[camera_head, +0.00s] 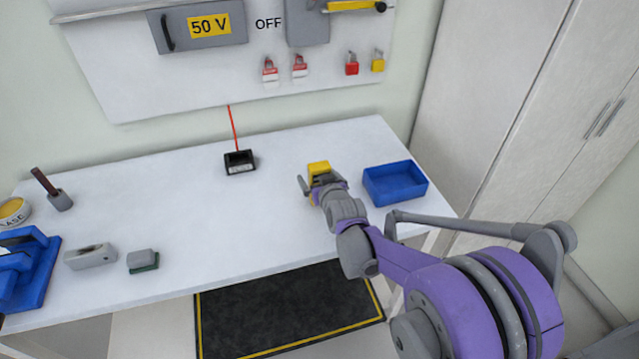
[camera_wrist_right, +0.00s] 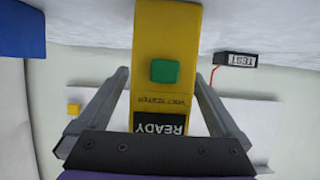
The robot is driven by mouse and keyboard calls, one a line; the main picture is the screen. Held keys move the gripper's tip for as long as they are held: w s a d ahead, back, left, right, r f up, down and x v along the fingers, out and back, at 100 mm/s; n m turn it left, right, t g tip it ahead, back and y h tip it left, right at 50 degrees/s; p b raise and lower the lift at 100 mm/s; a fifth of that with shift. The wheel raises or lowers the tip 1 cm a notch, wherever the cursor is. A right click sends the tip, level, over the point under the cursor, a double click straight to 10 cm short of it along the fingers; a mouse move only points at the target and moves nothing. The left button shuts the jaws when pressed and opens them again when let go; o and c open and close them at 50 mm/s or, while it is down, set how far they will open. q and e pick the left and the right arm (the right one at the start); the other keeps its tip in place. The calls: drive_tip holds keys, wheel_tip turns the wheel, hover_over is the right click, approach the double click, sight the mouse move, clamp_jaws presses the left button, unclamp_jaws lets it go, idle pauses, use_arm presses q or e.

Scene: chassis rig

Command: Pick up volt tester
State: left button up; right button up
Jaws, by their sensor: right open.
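The volt tester (camera_head: 318,169) is a yellow block on the white table, left of the blue tray. In the right wrist view the volt tester (camera_wrist_right: 167,45) shows a green button and a black READY label. My right gripper (camera_head: 313,184) is at the tester. In the right wrist view its two fingers (camera_wrist_right: 163,85) stand on either side of the tester, with a visible gap on each side. The gripper is open. In the head view the gripper hides the tester's lower part. My left gripper is not in view.
An empty blue tray (camera_head: 395,184) stands just right of the gripper. A black test block (camera_head: 239,162) with a red wire sits left of it. A grey box (camera_head: 90,256) and a hammer-like tool (camera_head: 53,190) are at the left. The table's middle is clear.

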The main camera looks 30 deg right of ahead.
drive_tip(key=shift+w+d+f, duration=0.1)
drive_tip(key=shift+w+f, duration=0.15)
drive_tip(key=shift+w, duration=0.3)
